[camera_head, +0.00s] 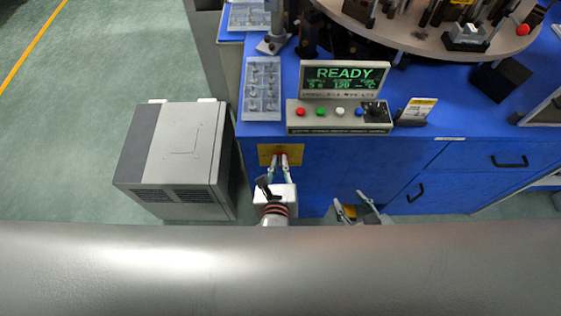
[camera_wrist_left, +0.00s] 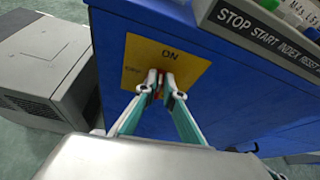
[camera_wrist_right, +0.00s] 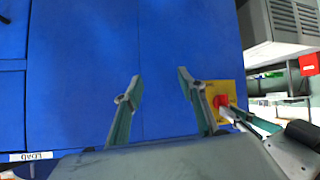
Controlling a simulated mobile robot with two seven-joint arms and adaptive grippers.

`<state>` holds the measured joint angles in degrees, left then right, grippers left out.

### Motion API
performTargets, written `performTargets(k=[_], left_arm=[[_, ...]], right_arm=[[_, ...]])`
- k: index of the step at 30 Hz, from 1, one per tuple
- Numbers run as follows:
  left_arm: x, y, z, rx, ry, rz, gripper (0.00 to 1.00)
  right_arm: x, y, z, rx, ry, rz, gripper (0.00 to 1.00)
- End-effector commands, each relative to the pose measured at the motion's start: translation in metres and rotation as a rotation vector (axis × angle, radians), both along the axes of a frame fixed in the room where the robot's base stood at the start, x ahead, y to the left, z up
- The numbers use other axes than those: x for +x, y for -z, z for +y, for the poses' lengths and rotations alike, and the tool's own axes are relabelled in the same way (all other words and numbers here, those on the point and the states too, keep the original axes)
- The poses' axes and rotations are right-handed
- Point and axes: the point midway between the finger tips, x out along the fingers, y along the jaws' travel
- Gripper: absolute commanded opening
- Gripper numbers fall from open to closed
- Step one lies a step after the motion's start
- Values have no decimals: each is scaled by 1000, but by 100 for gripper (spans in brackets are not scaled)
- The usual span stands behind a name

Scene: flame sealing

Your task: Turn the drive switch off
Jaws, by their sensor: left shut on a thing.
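The drive switch is a red knob on a yellow plate (camera_head: 265,152) on the front of the blue cabinet. The plate also shows in the left wrist view (camera_wrist_left: 196,66), with "ON" at its top. My left gripper (camera_head: 280,160) is shut on the red knob (camera_wrist_right: 221,101), and its fingertips (camera_wrist_left: 161,86) hide most of it in the left wrist view. My right gripper (camera_head: 357,200) is open and empty, in front of the cabinet to the right of the switch. Its fingers (camera_wrist_right: 158,88) stand wide apart in the right wrist view. The knob's exact angle cannot be told.
A grey machine box (camera_head: 172,155) stands on the floor left of the cabinet. A control panel (camera_head: 338,128) with coloured buttons sits on the cabinet's front edge, under a display (camera_head: 344,77) reading READY. Cabinet drawers (camera_head: 500,161) are to the right.

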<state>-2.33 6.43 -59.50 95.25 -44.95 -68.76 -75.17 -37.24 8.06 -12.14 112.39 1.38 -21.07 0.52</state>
Motion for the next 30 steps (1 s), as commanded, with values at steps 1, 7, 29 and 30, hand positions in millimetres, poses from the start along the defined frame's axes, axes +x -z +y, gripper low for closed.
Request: performTargets(k=[1,7,29,30], left_arm=[[0,0,2,-34,0,2,0],[-1,3,7,-211,0,2,0],[-3,26,20,-886,-7,13,0],[-3,26,21,-916,-9,13,0]], right_arm=[[0,-3,0,0,0,-1,40],[1,-4,0,0,0,-1,40],[-18,88,-5,-35,-8,53,40],[-17,90,-7,-41,-8,49,40]])
